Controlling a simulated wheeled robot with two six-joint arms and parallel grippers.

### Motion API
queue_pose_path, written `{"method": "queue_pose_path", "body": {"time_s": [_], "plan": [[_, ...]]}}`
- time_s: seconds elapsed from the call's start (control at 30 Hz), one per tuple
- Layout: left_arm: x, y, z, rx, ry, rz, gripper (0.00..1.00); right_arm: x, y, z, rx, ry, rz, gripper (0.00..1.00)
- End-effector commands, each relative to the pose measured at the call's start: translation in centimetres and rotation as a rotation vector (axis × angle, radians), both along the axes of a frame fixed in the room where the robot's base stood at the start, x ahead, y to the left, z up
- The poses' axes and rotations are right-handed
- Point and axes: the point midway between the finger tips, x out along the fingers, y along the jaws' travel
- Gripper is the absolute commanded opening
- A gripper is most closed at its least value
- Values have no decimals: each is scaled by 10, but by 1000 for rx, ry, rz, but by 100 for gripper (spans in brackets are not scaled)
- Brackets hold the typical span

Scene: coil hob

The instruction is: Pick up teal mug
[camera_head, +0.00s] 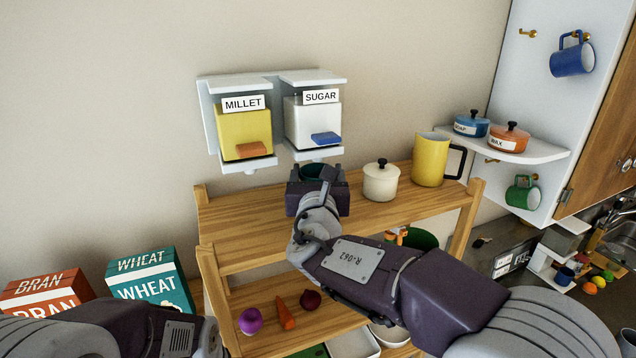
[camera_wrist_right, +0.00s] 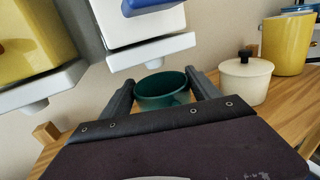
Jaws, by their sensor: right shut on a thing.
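The teal mug (camera_wrist_right: 163,92) is between the two fingers of my right gripper in the right wrist view. Its open rim faces up, and its lower part is hidden behind the gripper body. In the head view only a bit of the teal mug (camera_head: 311,170) shows beyond my right gripper (camera_head: 318,176), over the top shelf below the sugar dispenser. My right gripper (camera_wrist_right: 160,90) is shut on the mug. I cannot tell whether the mug touches the shelf. My left arm shows at the bottom left of the head view, but its fingers are out of the picture.
Millet (camera_head: 245,130) and sugar (camera_head: 312,120) dispensers hang just above and behind. A cream lidded pot (camera_head: 381,183) and a yellow mug (camera_head: 430,160) stand to the right on the wooden shelf (camera_head: 240,235). The shelf's left part is clear.

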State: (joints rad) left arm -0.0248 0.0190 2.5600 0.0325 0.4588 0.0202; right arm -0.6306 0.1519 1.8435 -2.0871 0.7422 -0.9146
Motion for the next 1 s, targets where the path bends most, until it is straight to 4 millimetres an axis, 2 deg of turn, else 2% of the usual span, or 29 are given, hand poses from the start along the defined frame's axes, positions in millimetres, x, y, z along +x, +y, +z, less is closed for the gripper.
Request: {"method": "queue_pose_path", "body": {"time_s": [0.3,0.37,0.57,1.0], "plan": [[0,0,-5,0,0,0,0,0,0,16,3,-4,0,4],[0,0,-9,0,0,0,0,-7,1,14,1,-3,2,4],[0,0,-20,0,0,0,0,-33,0,13,2,-3,3,4],[0,0,-44,0,0,0,0,-109,1,13,3,-4,5,4]]}}
